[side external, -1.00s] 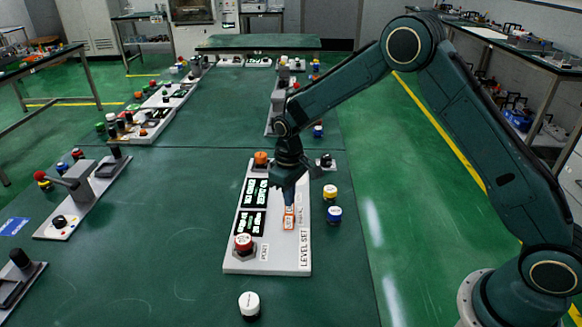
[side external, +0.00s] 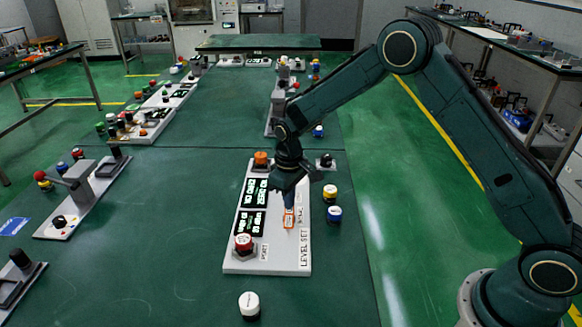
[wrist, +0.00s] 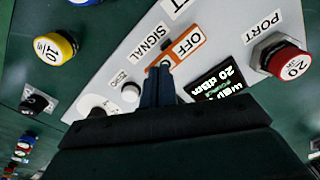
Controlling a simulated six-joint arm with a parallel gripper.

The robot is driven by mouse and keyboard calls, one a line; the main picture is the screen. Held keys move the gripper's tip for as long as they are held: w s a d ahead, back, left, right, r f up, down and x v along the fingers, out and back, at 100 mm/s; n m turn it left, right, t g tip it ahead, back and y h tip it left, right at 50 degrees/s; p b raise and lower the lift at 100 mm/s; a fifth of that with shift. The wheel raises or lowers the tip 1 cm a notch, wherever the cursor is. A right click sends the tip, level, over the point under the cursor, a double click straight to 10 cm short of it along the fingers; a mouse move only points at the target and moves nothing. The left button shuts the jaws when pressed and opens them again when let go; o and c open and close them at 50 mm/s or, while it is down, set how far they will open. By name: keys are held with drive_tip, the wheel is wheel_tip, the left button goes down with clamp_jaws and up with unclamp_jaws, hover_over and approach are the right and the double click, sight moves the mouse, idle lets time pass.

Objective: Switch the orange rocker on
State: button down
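The orange rocker (side external: 289,222) is set in a light panel marked LEVEL SET on the green table. In the wrist view the orange rocker frame (wrist: 188,47) shows a white face marked OFF, and its other end is partly hidden behind my fingertips. My gripper (side external: 289,205) points down over the far end of the rocker. In the wrist view my gripper (wrist: 158,72) has its two blue-grey fingers together, with nothing seen between them. The tips are at or just above the rocker's end; I cannot tell whether they touch it.
The panel also holds lit displays (side external: 250,222), a red-capped PORT knob (side external: 243,243) and an orange knob (side external: 261,158). A yellow-topped button (side external: 330,191) and a blue one (side external: 335,214) stand to the right. A white-topped button (side external: 249,304) stands in front.

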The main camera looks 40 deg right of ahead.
drive_tip(key=shift+s+f, duration=0.1)
drive_tip(key=shift+f, duration=0.25)
drive_tip(key=shift+r, duration=3.55)
